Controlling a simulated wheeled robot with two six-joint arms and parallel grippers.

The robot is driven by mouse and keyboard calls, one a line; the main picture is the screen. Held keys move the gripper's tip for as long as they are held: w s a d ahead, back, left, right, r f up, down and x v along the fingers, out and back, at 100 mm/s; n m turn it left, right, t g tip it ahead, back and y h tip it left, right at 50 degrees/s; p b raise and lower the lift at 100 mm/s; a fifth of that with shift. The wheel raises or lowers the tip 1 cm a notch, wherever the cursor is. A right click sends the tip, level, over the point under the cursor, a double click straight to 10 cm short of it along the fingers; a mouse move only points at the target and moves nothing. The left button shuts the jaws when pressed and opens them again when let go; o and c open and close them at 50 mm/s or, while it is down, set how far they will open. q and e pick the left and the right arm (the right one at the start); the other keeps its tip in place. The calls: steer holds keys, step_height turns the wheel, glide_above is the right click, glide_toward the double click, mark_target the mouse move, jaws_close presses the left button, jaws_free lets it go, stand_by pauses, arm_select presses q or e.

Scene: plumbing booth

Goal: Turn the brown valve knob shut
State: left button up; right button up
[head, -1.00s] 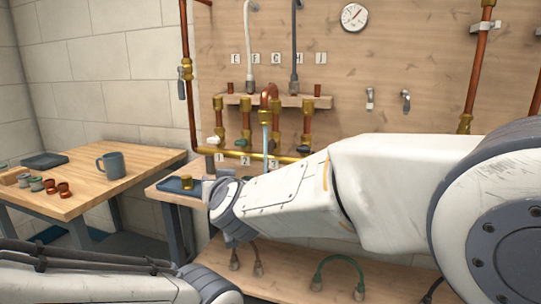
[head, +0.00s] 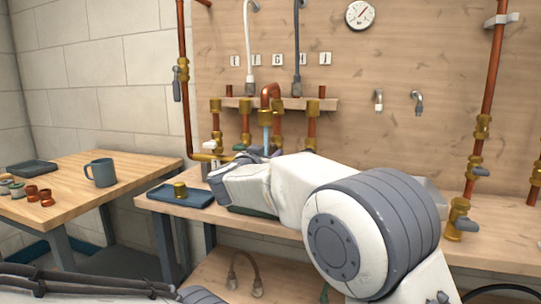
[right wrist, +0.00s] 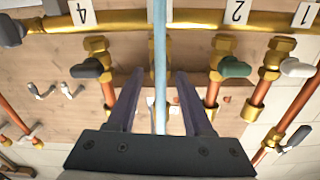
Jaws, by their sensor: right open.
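I cannot make out a brown knob in either view. Its likely place among the valves is covered by my right arm in the head view. In the right wrist view, which is upside down, a white knob (right wrist: 297,67), a green knob (right wrist: 234,67) and a grey knob (right wrist: 90,68) show on the valve row. My right gripper (right wrist: 159,80) is open, its two dark fingers on either side of a pale blue vertical column (right wrist: 160,45). Nothing is seen gripped. My left gripper is out of view; only its arm shows at the lower left.
A brass pipe (right wrist: 200,21) runs across close to the fingers. A blue tray (head: 168,197) with a brass fitting (head: 180,189) lies on the bench left of my right wrist. A mug (head: 101,172) stands on the left table. A gauge (head: 359,14) hangs on the wooden wall.

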steer(key=shift+x, duration=0.9)
jaws_close()
